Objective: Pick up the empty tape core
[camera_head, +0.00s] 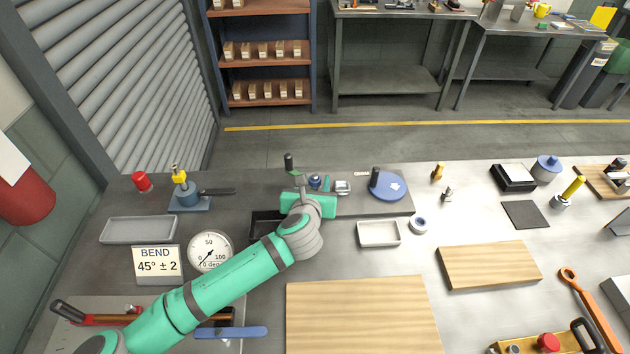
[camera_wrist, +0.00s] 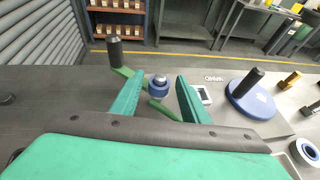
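A small ring (camera_head: 418,225), white with blue, lies flat on the table to the right of a pale tray; it looks like the tape core. It also shows in the wrist view (camera_wrist: 308,151) at the lower right edge, outside my fingers. My gripper (camera_head: 312,190) is over the back middle of the table, left of the ring and apart from it. In the wrist view my gripper (camera_wrist: 160,88) has its two green fingers spread, with nothing held. A blue and silver knob (camera_wrist: 158,87) shows in the gap between them, on a green lever with a black handle (camera_wrist: 114,50).
A blue disc with a black post (camera_head: 392,188) stands behind the ring. The pale tray (camera_head: 378,234) is on its left. Wooden boards (camera_head: 488,264) lie in front. Bare table is to the ring's right. A dial gauge (camera_head: 209,252) is beside my arm.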

